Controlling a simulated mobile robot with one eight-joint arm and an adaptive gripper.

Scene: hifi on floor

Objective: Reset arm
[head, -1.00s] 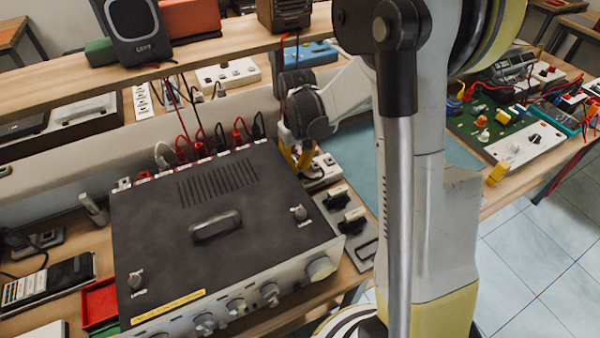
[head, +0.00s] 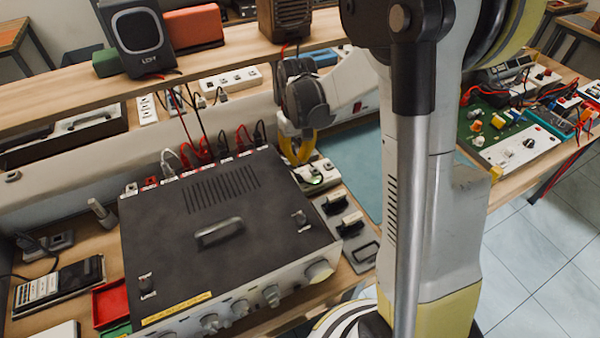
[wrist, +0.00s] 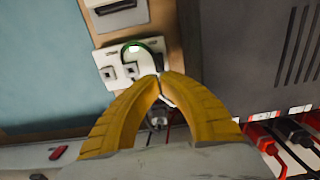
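My gripper (head: 299,160) has yellow fingers and hangs over the back of the bench, just beyond the rear right corner of a dark grey instrument box (head: 260,220). The tips overlap a white socket plate (wrist: 125,62) in that view. I cannot tell whether they touch it. My arm rises in front of the head camera and hides part of the bench.
Red and black plugs (head: 243,138) with cables line the box's back edge. A shelf (head: 235,52) with a speaker (head: 140,38) runs behind. A grey plate with black switches (head: 345,225) lies right of the box. A teal mat (head: 345,165) looks clear. A circuit board (head: 490,125) is further right.

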